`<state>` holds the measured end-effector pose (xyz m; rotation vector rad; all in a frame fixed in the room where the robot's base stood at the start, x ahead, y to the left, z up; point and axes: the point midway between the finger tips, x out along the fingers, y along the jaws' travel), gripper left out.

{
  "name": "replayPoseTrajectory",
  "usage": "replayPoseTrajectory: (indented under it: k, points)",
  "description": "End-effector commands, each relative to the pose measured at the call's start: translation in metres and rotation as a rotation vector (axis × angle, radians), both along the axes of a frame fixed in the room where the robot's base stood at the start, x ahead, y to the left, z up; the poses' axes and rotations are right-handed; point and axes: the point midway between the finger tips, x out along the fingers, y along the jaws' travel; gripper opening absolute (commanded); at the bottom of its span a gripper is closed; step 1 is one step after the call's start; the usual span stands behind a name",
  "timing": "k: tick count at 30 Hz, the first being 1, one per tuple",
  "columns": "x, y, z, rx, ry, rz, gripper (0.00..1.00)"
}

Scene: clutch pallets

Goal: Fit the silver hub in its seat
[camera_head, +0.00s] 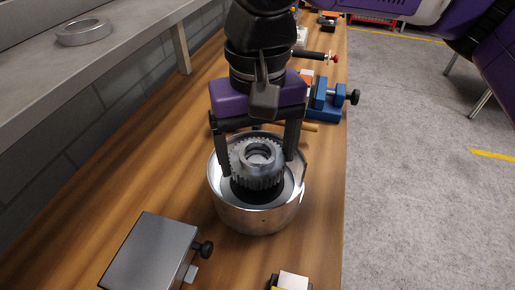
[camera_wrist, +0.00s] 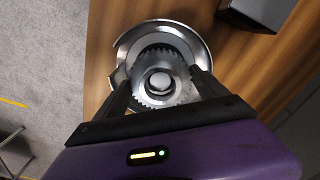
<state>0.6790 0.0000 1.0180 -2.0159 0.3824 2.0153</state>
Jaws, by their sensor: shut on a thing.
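The silver hub (camera_head: 257,163) is a toothed metal ring with a raised round collar. It shows over the middle of an open round metal housing (camera_head: 258,218) on the wooden bench. A black round part (camera_head: 257,191) shows beneath the hub inside the housing. My gripper (camera_head: 258,165) reaches down from above, its two black fingers on opposite sides of the hub, shut on it. In the wrist view the hub (camera_wrist: 161,80) lies between the fingertips, over the housing (camera_wrist: 125,52). The hub looks about level. I cannot tell whether its underside touches the seat, which is hidden.
A grey metal box with a black knob (camera_head: 150,252) lies at the front left of the bench. A blue vise (camera_head: 323,100) stands behind on the right. A metal ring (camera_head: 83,31) rests on the grey shelf at left. A small white block (camera_head: 293,281) is at the front edge.

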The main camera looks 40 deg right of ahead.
Motion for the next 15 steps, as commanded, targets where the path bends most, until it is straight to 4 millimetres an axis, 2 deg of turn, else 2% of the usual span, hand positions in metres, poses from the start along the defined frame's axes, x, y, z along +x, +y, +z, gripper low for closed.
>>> replayPoseTrajectory:
  k: [15]
  points:
    - [0.0001, 0.0002, -0.0111, 0.001, 0.0, 0.0, 0.1]
